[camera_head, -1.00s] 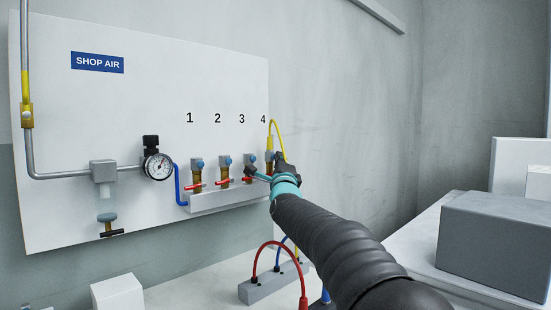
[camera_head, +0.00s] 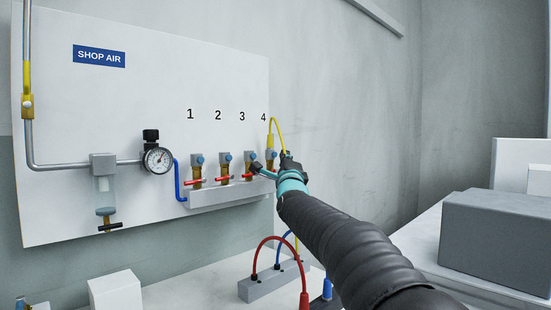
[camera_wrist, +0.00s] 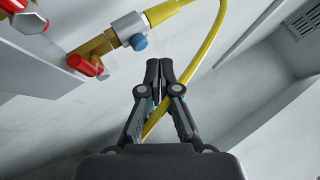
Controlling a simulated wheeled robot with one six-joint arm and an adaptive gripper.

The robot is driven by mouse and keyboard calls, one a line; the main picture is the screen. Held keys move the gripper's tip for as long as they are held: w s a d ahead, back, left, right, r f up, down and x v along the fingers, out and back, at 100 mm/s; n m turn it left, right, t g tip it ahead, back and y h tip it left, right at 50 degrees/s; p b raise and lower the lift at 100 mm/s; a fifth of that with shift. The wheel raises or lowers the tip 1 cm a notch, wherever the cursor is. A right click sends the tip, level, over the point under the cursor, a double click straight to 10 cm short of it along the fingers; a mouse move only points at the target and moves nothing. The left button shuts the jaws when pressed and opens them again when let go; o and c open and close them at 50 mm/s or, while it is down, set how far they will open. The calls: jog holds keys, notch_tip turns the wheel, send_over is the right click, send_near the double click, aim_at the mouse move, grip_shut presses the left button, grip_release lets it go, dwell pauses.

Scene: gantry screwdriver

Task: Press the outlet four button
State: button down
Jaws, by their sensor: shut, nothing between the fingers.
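Outlet four, a brass fitting with a grey collar and a round blue button (camera_head: 271,154), is under the number 4 on the white panel. A yellow hose (camera_head: 276,125) runs from it. In the wrist view the blue button (camera_wrist: 139,43) sits up and left of my fingertips, apart from them in the picture. My gripper (camera_wrist: 158,68) is shut and empty, with the yellow hose passing behind its fingers. In the head view my gripper (camera_head: 258,168) is just below and left of the button and partly hides outlet four's lower body.
Outlets one (camera_head: 197,165), two (camera_head: 225,165) and three (camera_head: 249,160) stand to the left, with red levers. A pressure gauge (camera_head: 158,160) is further left. Below is a grey block (camera_head: 268,283) with hoses. A grey box (camera_head: 500,240) is at right.

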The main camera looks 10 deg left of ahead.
jog(key=shift+s+d+b, duration=0.7)
jog(key=shift+d+b, duration=0.2)
jog(key=shift+b, duration=0.2)
jog(key=shift+s+d+b, duration=0.7)
jog(key=shift+d+b, duration=0.2)
jog(key=shift+b, duration=0.2)
jog(key=s+d+f+n+g+h+p, duration=0.1)
jog(key=s+d+f+n+g, duration=0.4)
jog(key=s+f, duration=0.7)
jog(key=s+d+f+n+g+h+p, duration=0.2)
jog(key=s+d+f+n+g, duration=0.4)
jog(key=s, duration=1.4)
jog(key=s+d+f+n+g+h+p, duration=0.1)
jog(key=s+d+f+n+g, duration=0.4)
jog(key=s+f, duration=1.1)
jog(key=d+f+n+p, duration=0.1)
jog(key=d+f+n, duration=0.2)
jog(key=d, duration=0.2)
jog(key=shift+d+f+g+h+p, duration=0.2)
jog(key=shift+g+h+p, duration=0.15)
jog(key=shift+g+h, duration=0.05)
